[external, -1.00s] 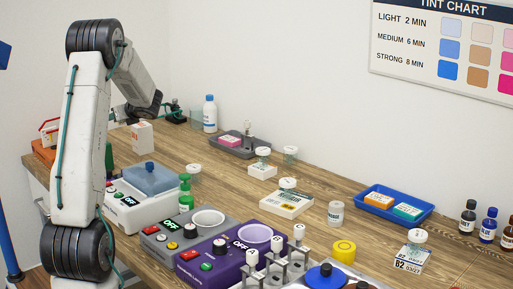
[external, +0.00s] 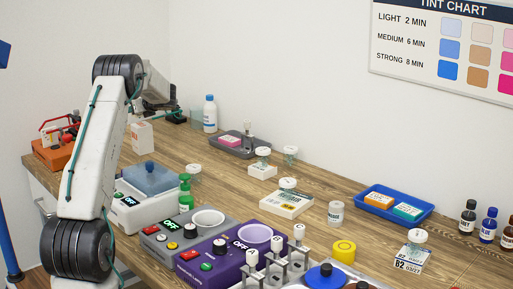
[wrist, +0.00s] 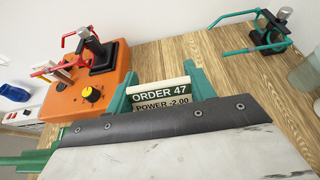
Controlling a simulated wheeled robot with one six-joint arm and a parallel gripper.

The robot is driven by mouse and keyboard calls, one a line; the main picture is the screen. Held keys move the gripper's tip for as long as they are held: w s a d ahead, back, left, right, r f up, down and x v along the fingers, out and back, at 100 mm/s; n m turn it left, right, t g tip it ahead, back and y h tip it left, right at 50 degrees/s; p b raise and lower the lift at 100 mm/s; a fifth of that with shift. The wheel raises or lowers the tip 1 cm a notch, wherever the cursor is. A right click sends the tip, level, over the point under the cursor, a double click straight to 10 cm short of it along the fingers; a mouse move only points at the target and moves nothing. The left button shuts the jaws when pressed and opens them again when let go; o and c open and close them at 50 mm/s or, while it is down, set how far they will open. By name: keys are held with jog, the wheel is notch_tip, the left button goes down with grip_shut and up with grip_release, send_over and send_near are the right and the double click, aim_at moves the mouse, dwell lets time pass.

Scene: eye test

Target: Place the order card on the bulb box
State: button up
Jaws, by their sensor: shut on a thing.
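The order card (wrist: 160,94) is a small dark green and cream card that reads "ORDER 47" and "POWER -2.00". In the wrist view it sits between the green fingers of my gripper (wrist: 160,84), which is shut on it. In the external view my wrist hangs over the far left end of the bench; I cannot make out the card there. A white upright box (external: 142,136) with small orange print stands below and left of my wrist; it may be the bulb box, but its print is too small to read. I cannot find it in the wrist view.
An orange device (wrist: 92,85) with a red lever stands left of the card in the wrist view. A green clamp stand (wrist: 262,32) is at the upper right. Bare wood lies between them. In the external view a white bottle (external: 210,114) and a grey tray (external: 262,152) stand farther right.

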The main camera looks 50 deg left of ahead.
aim_at(138, 123)
jog(key=shift+f, duration=1.55)
jog(key=shift+f, duration=0.1)
jog(key=o, duration=0.9)
jog(key=shift+f, duration=0.1)
jog(key=shift+o, duration=0.2)
jog(key=shift+r, duration=0.25)
jog(key=v, duration=1.2)
